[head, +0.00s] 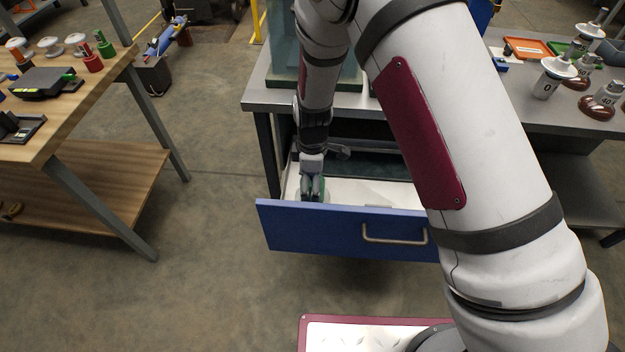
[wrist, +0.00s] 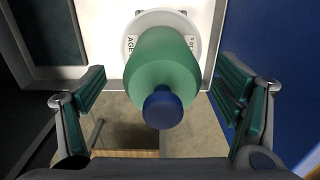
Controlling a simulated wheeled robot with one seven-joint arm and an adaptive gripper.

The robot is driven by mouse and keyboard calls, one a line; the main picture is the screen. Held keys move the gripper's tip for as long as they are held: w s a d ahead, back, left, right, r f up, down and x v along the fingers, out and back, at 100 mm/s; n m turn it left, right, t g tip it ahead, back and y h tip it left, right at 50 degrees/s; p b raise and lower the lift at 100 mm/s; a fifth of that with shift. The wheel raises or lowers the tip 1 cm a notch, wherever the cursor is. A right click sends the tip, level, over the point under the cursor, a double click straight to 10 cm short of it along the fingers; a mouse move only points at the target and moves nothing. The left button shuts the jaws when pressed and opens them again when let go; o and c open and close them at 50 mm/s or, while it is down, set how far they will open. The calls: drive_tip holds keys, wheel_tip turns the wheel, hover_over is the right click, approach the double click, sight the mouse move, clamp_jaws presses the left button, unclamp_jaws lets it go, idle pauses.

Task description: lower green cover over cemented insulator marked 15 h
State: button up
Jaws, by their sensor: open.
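A green cover (wrist: 160,62) with a blue knob (wrist: 162,107) shows in the wrist view. It stands on or over a pale round disc (wrist: 130,30); what is under the cover is hidden. Lettered labels lie beside it, partly covered, and I cannot read a 15 h mark. My gripper (wrist: 161,70) is open, with one green-padded finger on each side of the cover and a gap on both sides. In the head view my gripper (head: 312,186) is down inside the open drawer, with a bit of the green cover (head: 322,187) beside it.
The drawer has a blue front (head: 330,230) and a white floor. A grey bench (head: 262,98) stands above it, with insulators such as one marked 0 (head: 546,86) at right. A wooden table (head: 105,62) with parts stands at left. Floor between them is clear.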

wheel_tip(320, 180, up, 12)
drive_tip(key=shift+r, duration=0.15)
drive_tip(key=s+d+r+m+t+p, duration=0.1)
drive_tip(key=s+d+r+m, duration=0.25)
drive_tip(key=r, duration=0.45)
drive_tip(key=s+d+r+m+y+p, duration=0.1)
drive_tip(key=s+d+r+m+p, duration=0.1)
drive_tip(key=s+d+r, duration=0.45)
drive_tip(key=s+d+r+m+t+p, duration=0.1)
drive_tip(key=d+r+m, duration=0.2)
drive_tip(key=r, duration=0.6)
drive_tip(key=s+d+r+m+p, duration=0.1)
drive_tip(key=s+d+r+m, duration=0.2)
drive_tip(key=s, duration=0.3)
drive_tip(key=s+d+r+m+t+p, duration=0.1)
drive_tip(key=s+d+r+m, duration=0.2)
drive_tip(key=s, duration=0.3)
drive_tip(key=s+d+r+m+t+h+p, duration=0.1)
drive_tip(key=s+d+r+m, duration=0.1)
drive_tip(key=s, duration=0.4)
drive_tip(key=shift+d+r+m+p, duration=0.4)
drive_tip(key=shift+d+m, duration=0.15)
drive_tip(key=shift+d, duration=0.1)
drive_tip(key=shift+s, duration=0.1)
